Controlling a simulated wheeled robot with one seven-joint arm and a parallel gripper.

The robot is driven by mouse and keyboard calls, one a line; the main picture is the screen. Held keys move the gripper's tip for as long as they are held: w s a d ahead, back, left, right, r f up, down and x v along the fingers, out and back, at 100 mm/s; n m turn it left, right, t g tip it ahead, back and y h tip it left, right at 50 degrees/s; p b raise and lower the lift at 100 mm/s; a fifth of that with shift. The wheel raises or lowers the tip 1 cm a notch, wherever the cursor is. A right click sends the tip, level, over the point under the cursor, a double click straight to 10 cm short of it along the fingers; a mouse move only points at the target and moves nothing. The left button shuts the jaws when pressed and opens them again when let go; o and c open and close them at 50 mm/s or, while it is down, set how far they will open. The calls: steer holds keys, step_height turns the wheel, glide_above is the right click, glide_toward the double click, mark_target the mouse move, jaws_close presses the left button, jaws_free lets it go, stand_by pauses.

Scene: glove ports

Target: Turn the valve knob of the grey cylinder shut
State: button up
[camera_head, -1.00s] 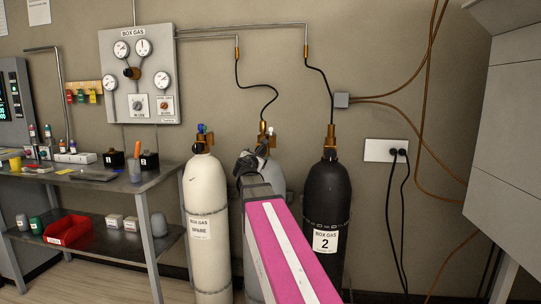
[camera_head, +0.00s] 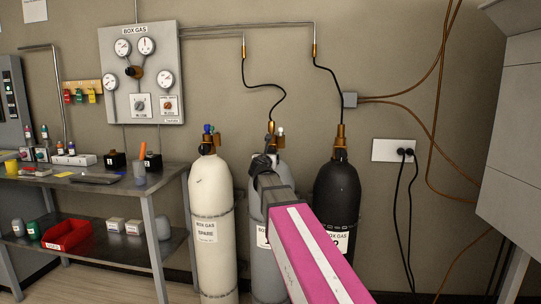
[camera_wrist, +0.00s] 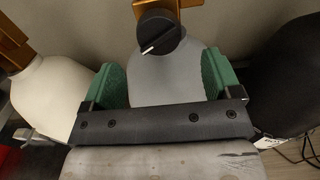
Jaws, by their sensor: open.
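The grey cylinder (camera_head: 269,238) stands between a white and a black cylinder, partly hidden behind my pink arm in the head view. Its grey shoulder also shows in the wrist view (camera_wrist: 165,78). Its black round valve knob (camera_wrist: 160,32) with a white pointer line sits on a brass valve (camera_wrist: 168,6), beyond my fingertips and near the middle. My gripper (camera_wrist: 160,82) is open, its two green finger pads apart on either side of the grey shoulder, with nothing between them touching the knob. In the head view my gripper (camera_head: 263,165) covers the front of the valve.
The white spare cylinder (camera_head: 211,195) is close on the left, the black cylinder (camera_head: 337,190) close on the right. Black hoses rise to wall pipes. A gas panel (camera_head: 142,75) hangs on the wall. A steel bench (camera_head: 110,187) stands left, a grey cabinet (camera_head: 510,150) right.

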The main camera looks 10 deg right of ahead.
steer(key=x, duration=0.6)
steer(key=shift+w, duration=0.15)
steer(key=c, duration=0.9)
